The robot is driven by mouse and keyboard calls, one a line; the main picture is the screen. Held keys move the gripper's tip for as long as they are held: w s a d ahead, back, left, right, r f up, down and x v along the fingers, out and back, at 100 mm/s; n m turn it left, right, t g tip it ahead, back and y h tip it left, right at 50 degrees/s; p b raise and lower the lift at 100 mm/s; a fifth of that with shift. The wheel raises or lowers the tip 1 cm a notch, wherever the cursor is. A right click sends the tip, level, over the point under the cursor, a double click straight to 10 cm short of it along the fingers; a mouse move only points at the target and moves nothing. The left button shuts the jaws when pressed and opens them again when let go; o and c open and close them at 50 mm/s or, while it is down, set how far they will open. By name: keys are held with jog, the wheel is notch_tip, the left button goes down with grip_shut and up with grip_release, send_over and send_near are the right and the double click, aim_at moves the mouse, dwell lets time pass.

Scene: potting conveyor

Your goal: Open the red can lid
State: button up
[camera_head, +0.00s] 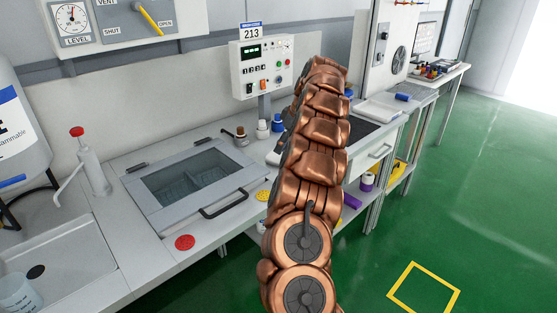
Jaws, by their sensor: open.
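I cannot make out a red can with a lid in the head view. The red things I see are a flat round red disc (185,242) on the bench's front edge and the red cap (77,131) of a pale dispenser bottle (92,170) at the left. My copper-coloured arm rises through the middle of the view and hides part of the bench behind it. My gripper is not visible at its far end.
A basin with a glazed lid and black handle (224,204) is set in the bench. A control box marked 213 (262,65) stands behind it. A sink (50,245) is at left, and a side table (440,80) at the back right. Green floor (460,200) is clear at right.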

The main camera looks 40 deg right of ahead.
jog(key=shift+s+p+x, duration=0.15)
jog(key=shift+p+x, duration=0.15)
jog(key=shift+x, duration=1.1)
jog(key=shift+s+p+x, duration=0.1)
jog(key=shift+p+x, duration=0.2)
jog(key=shift+x, duration=1.15)
jog(key=shift+a, duration=0.1)
jog(key=c, duration=0.9)
jog(key=shift+r, duration=0.1)
jog(key=shift+r+b, duration=0.45)
jog(key=shift+r, duration=1.25)
jog(key=shift+s+a+r+b, duration=0.25)
jog(key=shift+s+a+b, duration=0.25)
jog(key=shift+s+a, duration=1.35)
jog(key=shift+s+a+r+b, duration=0.2)
jog(key=shift+s+a+b, duration=0.3)
jog(key=shift+s+a, duration=1.35)
jog(key=shift+s+a+r+b, duration=0.25)
jog(key=shift+s+a+b, duration=0.25)
jog(key=shift+s+a, duration=1.35)
jog(key=shift+s+d, duration=0.55)
jog(key=shift+s, duration=0.15)
